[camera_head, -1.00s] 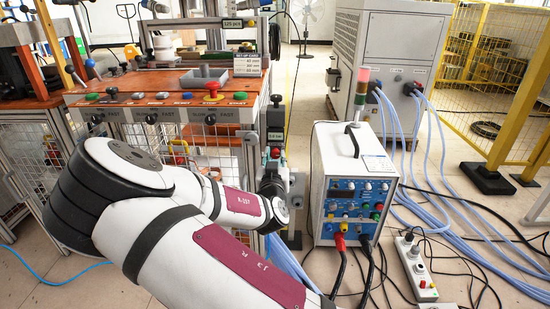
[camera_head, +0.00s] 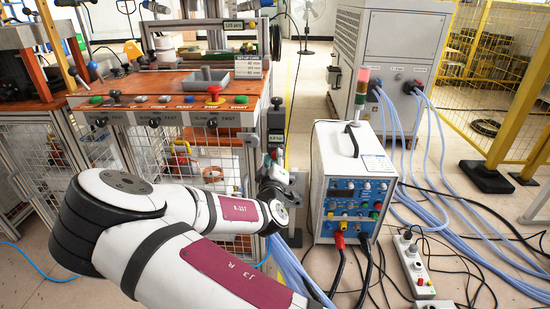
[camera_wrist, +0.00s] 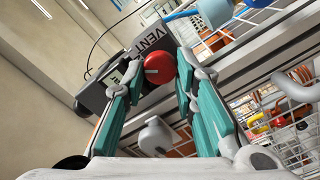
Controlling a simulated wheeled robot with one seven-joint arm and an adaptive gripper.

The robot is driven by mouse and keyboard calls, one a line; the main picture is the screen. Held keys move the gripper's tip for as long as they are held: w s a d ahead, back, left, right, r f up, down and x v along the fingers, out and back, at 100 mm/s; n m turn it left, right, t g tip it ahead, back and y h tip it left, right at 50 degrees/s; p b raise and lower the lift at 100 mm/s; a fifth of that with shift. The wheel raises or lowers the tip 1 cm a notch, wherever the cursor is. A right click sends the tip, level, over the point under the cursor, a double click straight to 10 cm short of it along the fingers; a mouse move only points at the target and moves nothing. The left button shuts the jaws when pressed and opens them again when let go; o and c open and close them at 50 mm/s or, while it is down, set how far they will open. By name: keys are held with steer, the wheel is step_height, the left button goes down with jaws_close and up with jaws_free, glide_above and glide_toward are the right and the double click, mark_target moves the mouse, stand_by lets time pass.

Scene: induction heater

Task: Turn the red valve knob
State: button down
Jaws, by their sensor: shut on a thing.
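The red valve knob (camera_wrist: 159,69) shows in the wrist view as a round red cap with a dark line across it. In the head view my gripper (camera_head: 272,160) is at the front right corner of the workbench, small and partly hidden by my arm. The knob is hard to make out there.
A wooden-topped workbench (camera_head: 150,85) with buttons and mesh panels stands to the left. A white power unit (camera_head: 335,150) with red and black cables stands to the right.

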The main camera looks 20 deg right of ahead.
steer(key=shift+a+f+n+p, duration=0.1)
steer(key=shift+n+p, duration=0.45)
steer(key=shift+n, duration=3.15)
steer(key=c, duration=1.3)
jaws_free()
steer(key=v, duration=1.2)
